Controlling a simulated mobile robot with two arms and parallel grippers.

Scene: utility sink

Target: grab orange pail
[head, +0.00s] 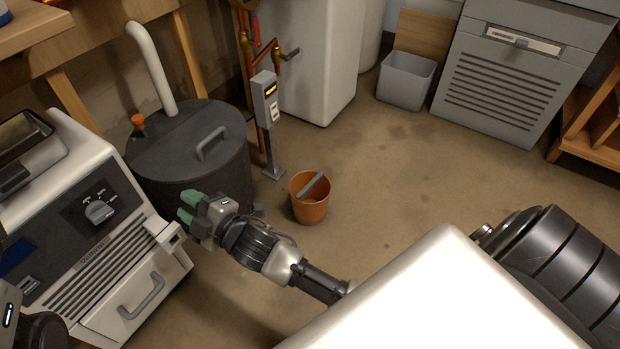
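The orange pail (309,208) stands upright on the floor near the middle of the head view. A grey bar, likely its handle, lies slantwise across its top. My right gripper (187,207) is left of the pail, pointing left, in front of the dark round tank. The gripper is clear of the pail in the picture. My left gripper does not show.
The dark lidded tank (170,155) and a white-and-grey machine (110,250) stand at left. A grey meter post (267,120) rises just behind the pail. A grey bin (405,82) and vented cabinet (510,75) stand at the back. The floor right of the pail is clear.

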